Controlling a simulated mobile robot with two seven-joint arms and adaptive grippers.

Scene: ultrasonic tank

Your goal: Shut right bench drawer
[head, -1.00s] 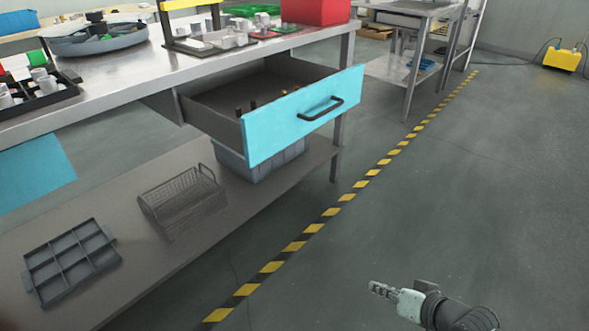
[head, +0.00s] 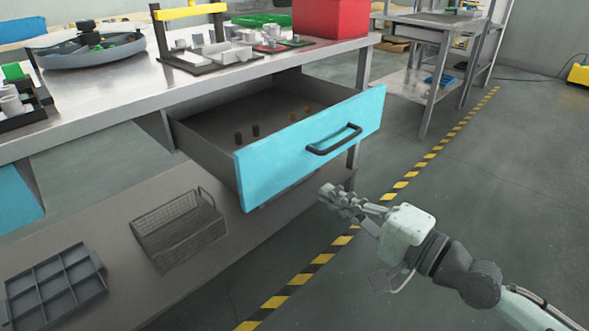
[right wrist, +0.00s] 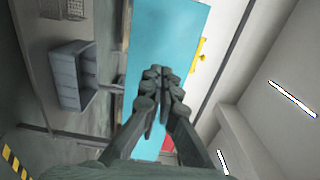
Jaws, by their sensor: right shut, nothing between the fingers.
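The right bench drawer (head: 292,150) stands pulled out from under the bench top in the head view, with a bright blue front and a black bar handle (head: 334,139). Several small dark and yellowish pieces stand inside it. My right gripper (head: 335,194) is shut and empty, in front of the drawer and below its handle in the picture. In the right wrist view the shut fingers (right wrist: 160,75) point toward the blue drawer front (right wrist: 165,45); I cannot tell whether they touch it. My left gripper is not in view.
The metal bench top (head: 110,87) carries a red box (head: 331,17), trays and a round grey dish (head: 90,50). The lower shelf holds a wire basket (head: 178,230) and a divided tray (head: 56,288).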

